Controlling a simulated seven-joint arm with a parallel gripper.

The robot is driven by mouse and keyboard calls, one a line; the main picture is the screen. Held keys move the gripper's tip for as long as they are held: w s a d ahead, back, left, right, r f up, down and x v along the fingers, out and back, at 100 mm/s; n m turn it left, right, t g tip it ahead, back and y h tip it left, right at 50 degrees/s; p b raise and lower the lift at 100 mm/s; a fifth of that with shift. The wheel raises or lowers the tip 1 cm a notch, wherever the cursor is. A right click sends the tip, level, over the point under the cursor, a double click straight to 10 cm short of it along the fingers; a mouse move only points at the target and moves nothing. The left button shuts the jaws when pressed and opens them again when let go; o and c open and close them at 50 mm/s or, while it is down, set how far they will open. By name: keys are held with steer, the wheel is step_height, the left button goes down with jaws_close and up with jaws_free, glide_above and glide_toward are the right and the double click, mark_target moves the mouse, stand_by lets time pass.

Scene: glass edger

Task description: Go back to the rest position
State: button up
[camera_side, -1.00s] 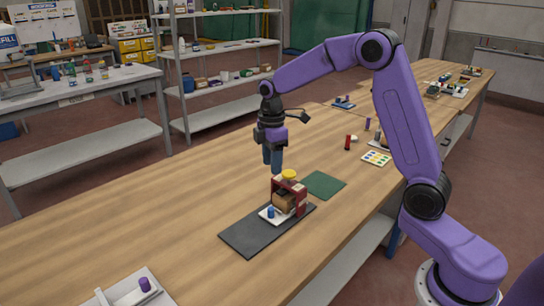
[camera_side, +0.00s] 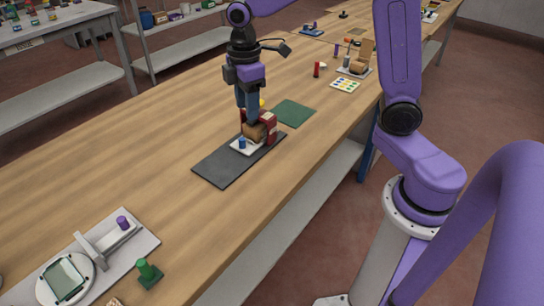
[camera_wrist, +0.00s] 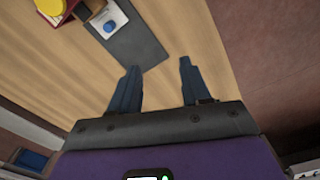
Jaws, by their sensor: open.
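My gripper (camera_side: 247,122) is in front of or above a small machine, perhaps the glass edger, in the side view; its fingers partly cover it. The machine has a red body (camera_side: 268,121), a brown wheel (camera_side: 256,133), a yellow cap (camera_side: 262,103) and a blue knob (camera_side: 242,143) on a white base. In the wrist view my gripper (camera_wrist: 157,68) has its fingers apart with nothing between them, only bare wood beyond. The yellow cap (camera_wrist: 51,6) and blue knob (camera_wrist: 110,27) show at the top left there, clear of the fingers.
The machine stands on a dark mat (camera_side: 215,167). A green mat (camera_side: 293,113) lies behind it. A red cylinder (camera_side: 317,70), a palette with coloured dots (camera_side: 345,86) and another small device (camera_side: 356,65) stand farther back. Wood left of the mat is clear.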

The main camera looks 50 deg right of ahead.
steer(key=s+f, duration=0.1)
steer(key=s, duration=2.4)
steer(key=shift+s+d+f+m, duration=0.15)
steer(key=shift+d+f+m, duration=0.05)
steer(key=shift+m, duration=0.1)
